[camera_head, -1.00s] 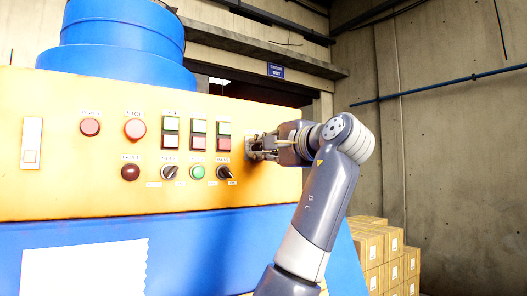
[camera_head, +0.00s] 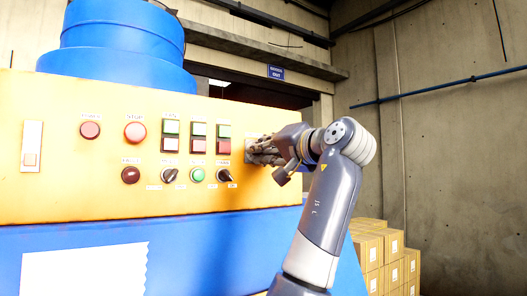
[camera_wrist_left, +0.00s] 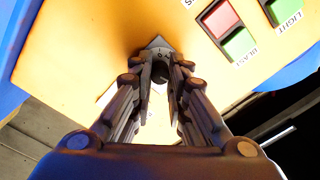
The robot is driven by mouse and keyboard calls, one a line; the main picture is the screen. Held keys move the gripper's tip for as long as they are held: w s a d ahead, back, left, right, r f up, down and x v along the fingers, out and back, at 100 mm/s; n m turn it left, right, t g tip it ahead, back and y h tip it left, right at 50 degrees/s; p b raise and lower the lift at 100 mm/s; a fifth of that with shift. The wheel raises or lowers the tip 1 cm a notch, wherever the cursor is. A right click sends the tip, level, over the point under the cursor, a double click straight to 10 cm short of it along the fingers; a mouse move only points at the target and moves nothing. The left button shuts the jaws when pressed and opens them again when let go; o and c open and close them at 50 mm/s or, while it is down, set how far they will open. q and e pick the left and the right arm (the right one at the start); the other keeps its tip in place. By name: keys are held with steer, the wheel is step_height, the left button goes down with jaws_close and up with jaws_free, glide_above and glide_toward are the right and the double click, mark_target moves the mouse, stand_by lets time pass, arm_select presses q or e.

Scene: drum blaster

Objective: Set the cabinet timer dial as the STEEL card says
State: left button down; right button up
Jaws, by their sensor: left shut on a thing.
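My left gripper (camera_head: 257,152) is at the right end of the yellow control panel (camera_head: 80,195), shut on the timer dial (camera_wrist_left: 160,71). In the left wrist view, my left gripper's fingers (camera_wrist_left: 160,66) close around the dial from both sides. A grey plate (camera_wrist_left: 159,44) with small marks shows behind the dial; the marks are too small to read. In the head view, the fingers mostly hide the dial. No card marked STEEL can be made out. My right gripper is not in view.
Left of my gripper are a small black knob (camera_head: 225,175), a green button (camera_head: 197,174), and several red and green switches. A blue drum top (camera_head: 120,75) rises behind the panel. Cartons (camera_head: 372,250) are stacked at the right. A white sheet (camera_head: 82,272) hangs below the panel.

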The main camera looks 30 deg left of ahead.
arm_select(q)
steer(key=shift+f, duration=0.2)
stand_by(0.3)
steer(key=c, duration=1.5)
jaws_free()
steer(key=shift+c, duration=0.2)
steer(key=shift+d+r, duration=0.1)
steer(key=v, duration=1.2)
